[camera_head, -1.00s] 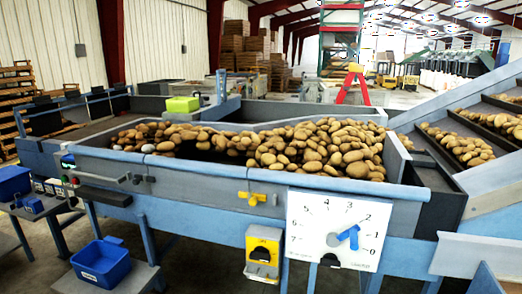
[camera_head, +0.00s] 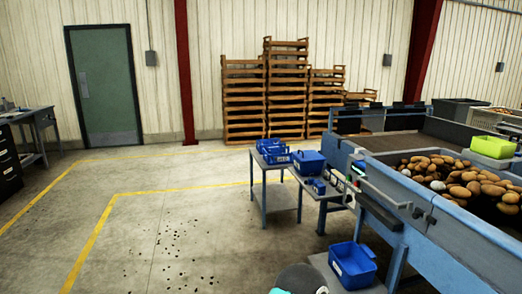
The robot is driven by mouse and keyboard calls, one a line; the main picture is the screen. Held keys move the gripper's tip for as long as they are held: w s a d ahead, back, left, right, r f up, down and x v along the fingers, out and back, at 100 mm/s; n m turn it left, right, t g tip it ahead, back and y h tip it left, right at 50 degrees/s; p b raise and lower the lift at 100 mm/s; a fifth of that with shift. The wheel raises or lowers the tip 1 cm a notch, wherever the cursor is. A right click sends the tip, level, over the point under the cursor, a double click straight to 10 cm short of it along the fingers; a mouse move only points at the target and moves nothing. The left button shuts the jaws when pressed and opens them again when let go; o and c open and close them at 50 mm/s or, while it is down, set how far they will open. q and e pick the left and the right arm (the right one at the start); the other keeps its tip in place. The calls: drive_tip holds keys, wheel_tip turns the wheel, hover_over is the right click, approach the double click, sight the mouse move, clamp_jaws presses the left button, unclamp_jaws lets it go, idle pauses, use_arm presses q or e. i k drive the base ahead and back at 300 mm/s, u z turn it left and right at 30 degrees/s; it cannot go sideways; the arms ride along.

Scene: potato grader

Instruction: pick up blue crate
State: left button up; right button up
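A blue crate (camera_head: 352,264), open at the top with a white label, sits on a low grey shelf (camera_head: 330,268) beside the grader, at the lower right. More blue crates (camera_head: 308,162) stand on a small grey-topped table (camera_head: 284,192) near the middle of the view, left of the grader. One blue crate (camera_head: 277,156) there has a white label on its front. Neither of my grippers shows in the view. A dark rounded part with a teal edge shows at the bottom edge; I cannot tell what it is.
The potato grader (camera_head: 450,235) fills the right side, with potatoes and a lime-green crate (camera_head: 493,146) on it. Wooden pallets (camera_head: 268,97) are stacked at the back wall. A workbench (camera_head: 36,125) stands far left. The yellow-lined floor at left is open.

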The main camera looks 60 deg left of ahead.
sight(269, 142)
drive_tip(key=z, duration=0.85)
drive_tip(key=i, duration=0.15)
drive_tip(key=u, duration=2.75)
drive_tip(key=i, duration=0.45)
drive_tip(key=z, duration=0.5)
drive_tip(key=k, duration=0.45)
drive_tip(key=u, duration=0.35)
